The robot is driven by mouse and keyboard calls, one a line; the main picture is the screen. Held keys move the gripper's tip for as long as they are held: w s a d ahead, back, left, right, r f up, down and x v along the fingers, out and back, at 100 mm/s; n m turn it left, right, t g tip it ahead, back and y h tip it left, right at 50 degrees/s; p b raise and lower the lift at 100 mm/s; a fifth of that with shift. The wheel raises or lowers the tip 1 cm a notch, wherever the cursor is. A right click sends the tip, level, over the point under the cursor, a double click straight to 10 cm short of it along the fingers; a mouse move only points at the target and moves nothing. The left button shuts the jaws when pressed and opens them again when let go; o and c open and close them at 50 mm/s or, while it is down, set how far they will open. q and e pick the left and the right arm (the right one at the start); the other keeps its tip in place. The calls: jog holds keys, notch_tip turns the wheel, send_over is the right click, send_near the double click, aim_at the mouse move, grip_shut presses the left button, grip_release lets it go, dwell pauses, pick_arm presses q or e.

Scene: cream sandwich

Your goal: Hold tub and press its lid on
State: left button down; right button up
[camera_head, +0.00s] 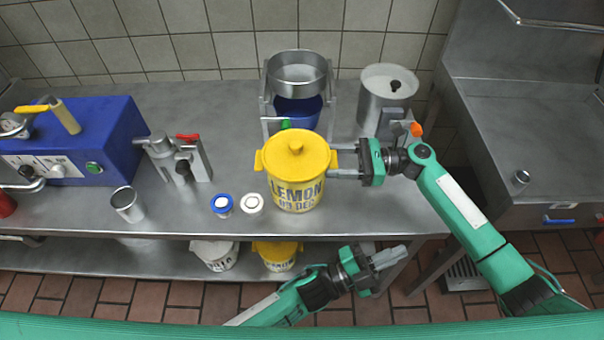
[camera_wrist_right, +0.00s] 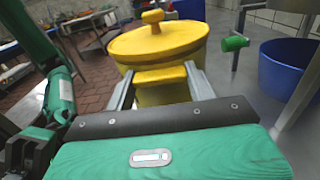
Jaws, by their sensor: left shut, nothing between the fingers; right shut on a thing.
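The yellow tub (camera_head: 296,195), marked LEMON, stands upright on the steel counter. Its yellow lid (camera_head: 295,152), with a round knob, lies on top of it; I cannot tell whether it is fully seated. My right gripper (camera_head: 338,173) is shut on the tub's handle on the right side. The right wrist view shows the handle (camera_wrist_right: 160,76) between the two fingers, below the lid (camera_wrist_right: 158,40). My left gripper (camera_head: 398,255) is shut and empty, in front of and below the counter edge, apart from the tub.
A blue-and-white jar (camera_head: 221,205) and a white jar (camera_head: 252,204) stand left of the tub. A metal stand (camera_head: 297,72) with a blue bowl (camera_head: 298,112) is behind it, and a steel pot (camera_head: 385,98) behind right. Other tubs (camera_head: 277,257) sit on the lower shelf.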

pick_arm(q)
jog(key=d+r+m+g+h, duration=0.25)
jog(key=r+m+g, duration=0.2)
jog(key=r, duration=0.25)
notch_tip(320, 180, up, 16)
jog(key=m+g+y, duration=0.2)
jog(key=m+y, duration=2.2)
jog(key=m, duration=0.6)
send_over(295, 143)
jog(key=shift+h, duration=0.25)
jog(key=shift+d+f, duration=0.1)
jog(key=shift+f, duration=3)
jog(key=shift+f, duration=0.8)
